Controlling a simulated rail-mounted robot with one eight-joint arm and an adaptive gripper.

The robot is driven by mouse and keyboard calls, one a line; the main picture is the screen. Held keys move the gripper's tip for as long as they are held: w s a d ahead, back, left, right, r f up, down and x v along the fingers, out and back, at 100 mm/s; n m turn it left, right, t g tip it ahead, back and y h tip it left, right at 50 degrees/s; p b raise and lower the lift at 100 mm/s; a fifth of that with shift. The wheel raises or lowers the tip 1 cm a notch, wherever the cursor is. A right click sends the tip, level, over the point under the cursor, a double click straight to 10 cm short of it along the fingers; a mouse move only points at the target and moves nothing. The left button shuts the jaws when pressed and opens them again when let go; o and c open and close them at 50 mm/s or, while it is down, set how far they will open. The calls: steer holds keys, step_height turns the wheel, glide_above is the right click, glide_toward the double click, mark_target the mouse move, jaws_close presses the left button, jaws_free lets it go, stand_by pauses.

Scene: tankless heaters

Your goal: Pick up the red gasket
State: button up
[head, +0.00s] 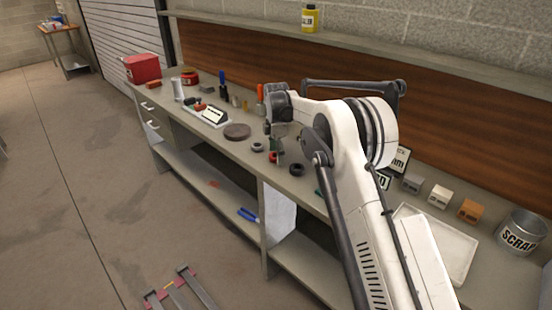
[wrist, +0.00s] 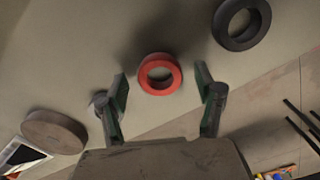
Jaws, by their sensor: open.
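The red gasket (wrist: 160,90) is a thick ring lying flat on the bench, in the upper middle of the wrist view. My gripper (wrist: 161,80) is open, one finger to either side of the gasket in the picture, with gaps on both sides. Nothing is between the fingertips that I can see held. In the head view my gripper (head: 278,152) hangs low over the bench, and a small red part of the gasket (head: 272,158) shows beside it, mostly hidden. I cannot tell the exact height of the fingertips above the bench.
A black ring (wrist: 222,35) lies to the upper right of the gasket. A brown disc (wrist: 53,131) lies to the lower left. The workbench also holds a red box (head: 143,68), small blocks (head: 440,196), a white tray (head: 467,247) and a scrap bucket (head: 520,240).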

steer(key=shift+f, duration=0.45)
steer(key=c, duration=1.2)
steer(key=shift+r, duration=0.15)
steer(key=shift+c, duration=0.2)
